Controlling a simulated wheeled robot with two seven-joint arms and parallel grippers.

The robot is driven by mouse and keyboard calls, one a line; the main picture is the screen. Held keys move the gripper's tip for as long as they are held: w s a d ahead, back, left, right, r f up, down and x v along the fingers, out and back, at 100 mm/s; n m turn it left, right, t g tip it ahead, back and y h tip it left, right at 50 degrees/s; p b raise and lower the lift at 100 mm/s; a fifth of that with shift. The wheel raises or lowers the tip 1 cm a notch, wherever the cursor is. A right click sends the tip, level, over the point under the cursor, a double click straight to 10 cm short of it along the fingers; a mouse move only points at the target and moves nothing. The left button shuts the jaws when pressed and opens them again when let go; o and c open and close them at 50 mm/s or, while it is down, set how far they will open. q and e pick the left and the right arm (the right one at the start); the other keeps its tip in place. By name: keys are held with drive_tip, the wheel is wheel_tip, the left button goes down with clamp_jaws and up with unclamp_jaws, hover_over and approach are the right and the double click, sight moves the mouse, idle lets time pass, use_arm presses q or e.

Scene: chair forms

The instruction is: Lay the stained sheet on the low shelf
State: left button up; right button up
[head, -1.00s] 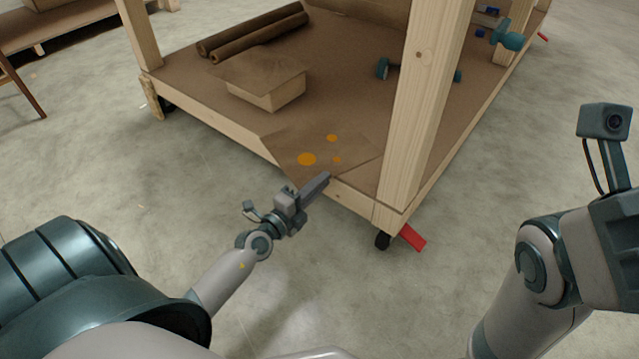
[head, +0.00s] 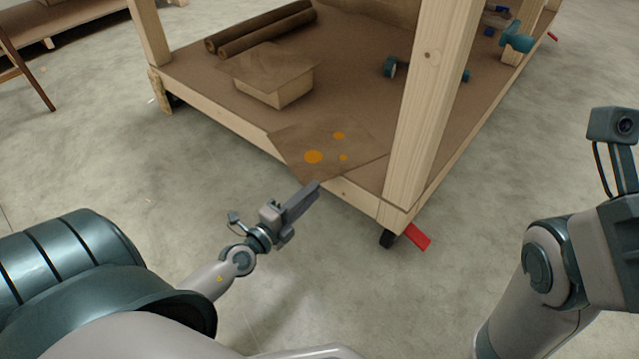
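The stained sheet (head: 300,140) is a brown, thin sheet with several orange spots. It lies flat on the low shelf (head: 350,95), near the front corner by the post. Its near corner reaches over the shelf's front edge. My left gripper (head: 312,189) is just in front of that edge, close to the sheet's near corner. Its fingers show side-on as one grey bar, so I cannot tell whether they are open or shut, and I see no sheet held in them. My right arm (head: 545,270) is at the right; its gripper is out of the picture.
A cardboard-like box (head: 268,82) with a brown sheet over it and brown rolls (head: 262,32) lie further back on the shelf. A wooden post (head: 428,100) rises at the front corner. A red caster lever (head: 417,237) sticks out below. The floor in front is clear.

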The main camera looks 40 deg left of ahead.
use_arm(q)
drive_tip(key=shift+s+a+b, duration=0.2)
drive_tip(key=shift+s+b, duration=0.2)
drive_tip(key=shift+s, duration=2.35)
drive_tip(key=shift+c, duration=0.4)
